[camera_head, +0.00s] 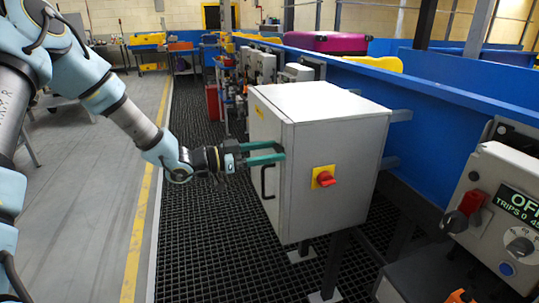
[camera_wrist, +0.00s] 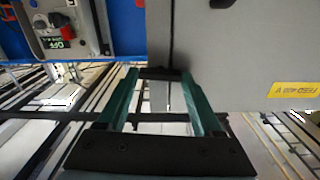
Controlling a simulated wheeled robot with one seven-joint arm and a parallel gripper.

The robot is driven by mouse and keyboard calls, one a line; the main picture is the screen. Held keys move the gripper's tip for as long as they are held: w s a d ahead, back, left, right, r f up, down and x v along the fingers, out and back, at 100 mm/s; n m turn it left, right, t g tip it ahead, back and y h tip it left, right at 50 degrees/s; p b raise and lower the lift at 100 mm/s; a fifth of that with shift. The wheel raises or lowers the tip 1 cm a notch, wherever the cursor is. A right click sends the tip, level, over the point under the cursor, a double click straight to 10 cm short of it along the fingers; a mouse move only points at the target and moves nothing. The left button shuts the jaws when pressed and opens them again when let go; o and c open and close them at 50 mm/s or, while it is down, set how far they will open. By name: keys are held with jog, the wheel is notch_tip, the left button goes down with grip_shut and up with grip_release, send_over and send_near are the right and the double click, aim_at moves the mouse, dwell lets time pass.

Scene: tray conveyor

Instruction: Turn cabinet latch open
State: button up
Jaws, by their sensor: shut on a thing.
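The grey cabinet (camera_head: 335,180) stands in the middle of the head view, with a black bar handle (camera_head: 264,184) on its left-hand door face. My gripper (camera_head: 278,153) reaches that face from the left, just above the handle, its green fingers by the edge near the cabinet's corner. In the wrist view my gripper (camera_wrist: 162,84) has its fingers on either side of a small black latch (camera_wrist: 160,73) on the grey door (camera_wrist: 230,50), and is shut on it. The fingers hide the latch in the head view. The latch's exact turn angle is hard to tell.
A red rotary switch (camera_head: 325,179) on a yellow plate sits on the cabinet's right face. A control box (camera_head: 500,200) with an OFF display is at right. Blue conveyor side walls (camera_head: 440,105) run behind. Dark floor grating (camera_head: 200,230) lies clear at left.

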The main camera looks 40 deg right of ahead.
jog(key=m+b, duration=1.7)
jog(key=b, duration=0.6)
jog(key=shift+f, duration=0.2)
jog(key=shift+r, duration=0.1)
jog(key=o, duration=1.4)
jog(key=shift+c, duration=0.2)
jog(key=v, duration=1)
jog(key=shift+a, duration=0.4)
jog(key=shift+w, duration=0.15)
